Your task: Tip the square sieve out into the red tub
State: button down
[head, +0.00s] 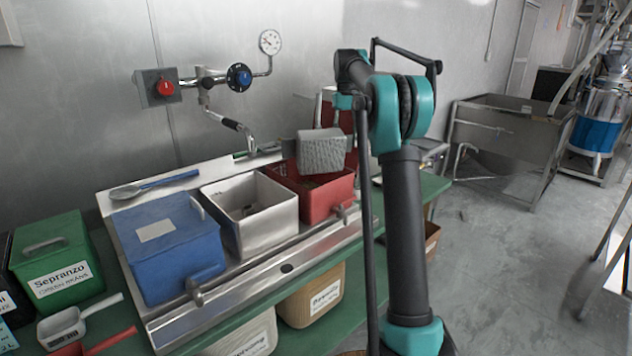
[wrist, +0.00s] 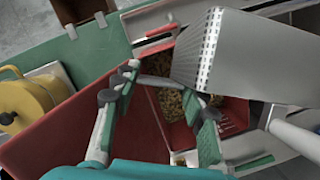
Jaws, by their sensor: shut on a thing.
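The square sieve (head: 322,150) is a grey perforated metal box, held slightly tilted over the red tub (head: 333,203). The wrist view shows the sieve's plain side and dotted edge (wrist: 240,62) at the upper right. Its inside is hidden. Brown beans (wrist: 165,72) show in the tub below. My gripper (wrist: 168,90) is shut on the sieve, beside the right finger; the exact contact is hard to make out. In the head view my arm hides the fingers.
A white-grey open bin (head: 248,238) stands left of the red tub, then a blue lidded tub (head: 175,262). A spoon (head: 150,186) lies behind them. The tap (head: 232,124) hangs close by. A yellow object (wrist: 32,105) is at the wrist view's left.

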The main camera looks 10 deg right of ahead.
jog(key=shift+s+d+f+t+b, duration=0.15)
jog(key=shift+s+t+b, duration=0.1)
jog(key=shift+s+t, duration=0.6)
jog(key=shift+s+d+f+t+b, duration=0.1)
jog(key=shift+s+f+t+b, duration=0.1)
jog(key=shift+s+t, duration=0.65)
jog(key=shift+s+r+t+y, duration=0.3)
jog(key=shift+s+r+t, duration=0.15)
jog(key=shift+s+t, duration=0.3)
jog(key=s+d+f+t+b, duration=0.1)
jog(key=s+t, duration=0.4)
jog(key=s+f+t+y+b, duration=0.1)
jog(key=s+f+t, duration=0.1)
jog(key=s+t, duration=0.3)
jog(key=shift+s+d+f+t+b, duration=0.15)
jog(key=shift+d+f+t+b, duration=0.1)
jog(key=shift+d+t+b, duration=0.15)
jog(key=shift+y, duration=0.3)
